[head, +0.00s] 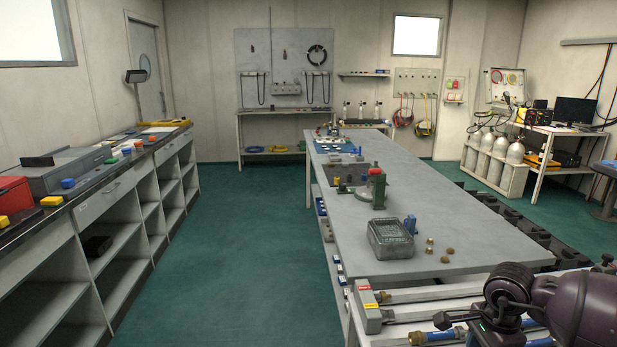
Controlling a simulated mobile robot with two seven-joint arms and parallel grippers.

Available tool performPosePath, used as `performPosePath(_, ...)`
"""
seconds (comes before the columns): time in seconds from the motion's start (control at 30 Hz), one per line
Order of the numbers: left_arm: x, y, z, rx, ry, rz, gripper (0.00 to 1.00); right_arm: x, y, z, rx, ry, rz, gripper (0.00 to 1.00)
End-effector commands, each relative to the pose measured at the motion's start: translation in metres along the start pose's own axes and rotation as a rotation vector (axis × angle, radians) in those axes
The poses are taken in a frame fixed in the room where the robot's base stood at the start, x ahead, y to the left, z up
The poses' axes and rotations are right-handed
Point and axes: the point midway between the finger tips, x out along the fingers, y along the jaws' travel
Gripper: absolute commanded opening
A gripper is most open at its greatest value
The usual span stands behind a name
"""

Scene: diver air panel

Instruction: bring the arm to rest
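My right arm shows at the lower right, its dark purple links and wrist in front of the near end of the long grey bench (470,225). I see nothing held. My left arm and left gripper are not in view.
A wire basket (391,238), a green and red device (376,187) and small brass parts (430,246) stand on the bench. Pipes with a blue fitting (437,336) run close by the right wrist. Shelving (125,255) lines the left; green floor (250,240) between is clear.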

Motion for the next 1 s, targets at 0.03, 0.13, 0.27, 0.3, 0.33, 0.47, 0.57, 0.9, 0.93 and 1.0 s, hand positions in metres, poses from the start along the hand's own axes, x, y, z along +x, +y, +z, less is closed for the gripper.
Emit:
performPosePath(0.03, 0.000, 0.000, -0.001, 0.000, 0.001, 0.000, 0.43, -0.001, -0.006, 0.005, 0.052, -0.033, -0.033, 0.51)
performPosePath(0.13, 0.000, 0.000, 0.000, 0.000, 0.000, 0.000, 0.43, -0.002, -0.012, 0.024, 0.131, -0.149, -0.066, 0.51)
performPosePath(0.27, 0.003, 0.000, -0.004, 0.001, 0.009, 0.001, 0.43, -0.013, -0.020, 0.053, 0.245, -0.338, -0.086, 0.51)
performPosePath(0.3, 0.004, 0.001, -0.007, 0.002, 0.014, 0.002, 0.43, -0.020, -0.024, 0.064, 0.287, -0.410, -0.092, 0.51)
performPosePath(0.33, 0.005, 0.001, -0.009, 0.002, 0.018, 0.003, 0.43, -0.026, -0.026, 0.072, 0.319, -0.466, -0.094, 0.51)
performPosePath(0.47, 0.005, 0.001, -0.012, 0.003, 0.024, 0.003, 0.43, -0.061, -0.040, 0.122, 0.486, -0.778, -0.069, 0.51)
performPosePath(0.57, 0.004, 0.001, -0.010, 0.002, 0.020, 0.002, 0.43, -0.087, -0.047, 0.157, 0.655, -1.048, 0.009, 0.51)
performPosePath(0.9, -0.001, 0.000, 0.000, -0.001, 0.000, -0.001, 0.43, -0.123, -0.064, 0.185, 1.460, -1.832, 0.564, 0.51)
performPosePath(0.93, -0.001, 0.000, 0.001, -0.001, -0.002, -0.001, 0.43, -0.120, -0.065, 0.180, 1.550, -1.883, 0.628, 0.51)
performPosePath(1.0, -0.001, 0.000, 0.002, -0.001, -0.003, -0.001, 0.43, -0.106, -0.065, 0.168, 1.756, -1.982, 0.777, 0.51)
